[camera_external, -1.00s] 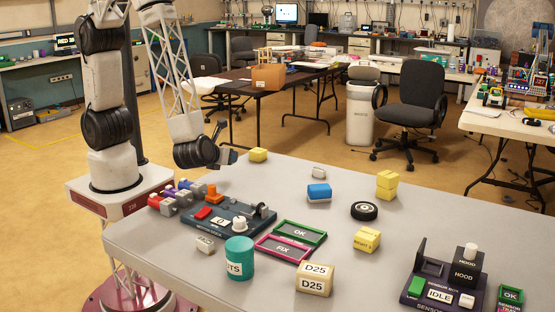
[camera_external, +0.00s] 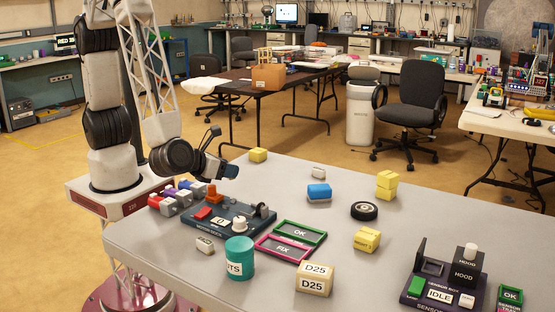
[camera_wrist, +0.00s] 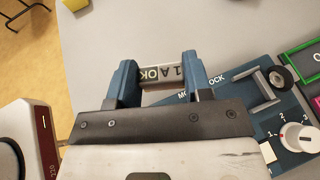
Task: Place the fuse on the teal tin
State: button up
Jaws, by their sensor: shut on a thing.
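My gripper (camera_external: 230,170) hangs over the table's far left edge, behind the dark blue motor panel. In the wrist view its two blue fingers are closed on the fuse (camera_wrist: 160,76), a small pale cylinder marked "1A OK" lying crosswise between them. I cannot make out the fuse in the external view. The teal tin (camera_external: 240,264) stands upright at the table's near edge, with a white label ending in "TS". Its flat teal top is bare. The gripper is well behind the tin and apart from it. The tin does not show in the wrist view.
The motor panel (camera_external: 238,219) with its knob and switches lies between gripper and tin. A small whitish block (camera_external: 205,244) lies left of the tin, a D25 block (camera_external: 314,279) to its right. Green and magenta trays (camera_external: 283,246) lie beyond.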

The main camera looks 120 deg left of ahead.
jog(key=w+d+r+m+t+h, duration=0.1)
jog(key=w+d+r+m+t, duration=0.1)
jog(key=d, duration=0.8)
jog(key=w+d+r+m+t+h, duration=0.2)
jog(key=w+d+r+m+t, duration=0.1)
jog(key=d, duration=0.6)
jog(key=shift+w+d+t, duration=0.3)
jog(key=shift+w+d, duration=0.1)
jog(key=shift+w, duration=0.4)
jog(key=shift+w, duration=0.1)
send_over(235, 244)
jog(key=shift+w+f, duration=0.1)
jog(key=shift+f, duration=0.55)
jog(key=shift+f, duration=1.75)
jog(key=shift+f, duration=0.1)
jog(key=o, duration=0.9)
jog(key=v, duration=1.2)
